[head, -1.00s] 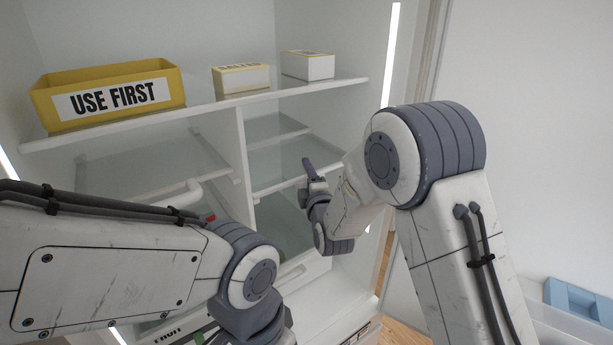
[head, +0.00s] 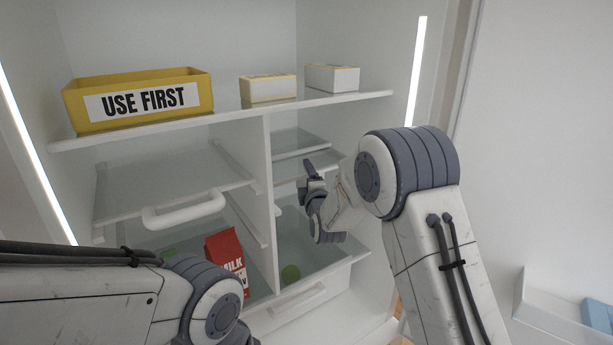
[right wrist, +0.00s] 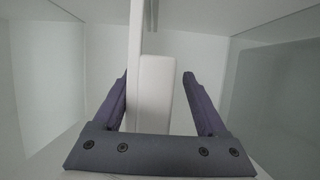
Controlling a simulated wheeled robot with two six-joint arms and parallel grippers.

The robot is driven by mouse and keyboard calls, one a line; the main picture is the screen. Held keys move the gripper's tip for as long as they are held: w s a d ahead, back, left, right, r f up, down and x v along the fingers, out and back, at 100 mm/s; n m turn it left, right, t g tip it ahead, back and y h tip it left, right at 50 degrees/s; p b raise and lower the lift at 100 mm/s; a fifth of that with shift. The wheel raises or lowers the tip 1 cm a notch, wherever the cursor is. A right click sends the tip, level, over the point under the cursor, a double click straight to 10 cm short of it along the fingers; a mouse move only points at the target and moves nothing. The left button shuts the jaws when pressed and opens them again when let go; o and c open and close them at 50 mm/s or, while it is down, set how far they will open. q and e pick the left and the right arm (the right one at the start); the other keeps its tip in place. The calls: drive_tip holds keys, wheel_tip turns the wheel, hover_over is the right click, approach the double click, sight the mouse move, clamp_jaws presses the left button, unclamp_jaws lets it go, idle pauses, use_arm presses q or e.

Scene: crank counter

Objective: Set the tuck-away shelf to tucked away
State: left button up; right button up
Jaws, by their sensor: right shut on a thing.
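The tuck-away shelf appears to be the split shelf in the right bay, with a glass rear part (head: 300,143) and a white front edge (head: 288,184). My right gripper (head: 309,172) is at that front edge, partly hidden by its own wrist. In the right wrist view, a white block-like front piece (right wrist: 156,95) stands between the fingers of the right gripper (right wrist: 157,85). The jaws are shut on it, though a gap seems to show beside the right finger. My left gripper is out of view; only its arm shows at lower left.
A yellow USE FIRST bin (head: 140,98) and two small boxes (head: 268,88) (head: 332,77) stand on the upper shelf (head: 225,116). A white divider (head: 268,190) borders the right bay. A handled glass shelf (head: 165,180) is left. A red milk carton (head: 226,255) stands below.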

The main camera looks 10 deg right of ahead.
drive_tip(key=shift+d+r, duration=0.1)
drive_tip(key=shift+r, duration=0.1)
idle(0.3)
drive_tip(key=shift+s, duration=0.1)
drive_tip(key=s+b, duration=0.3)
drive_tip(key=s, duration=0.7)
drive_tip(key=shift+s+d, duration=0.15)
drive_tip(key=shift+d, duration=0.2)
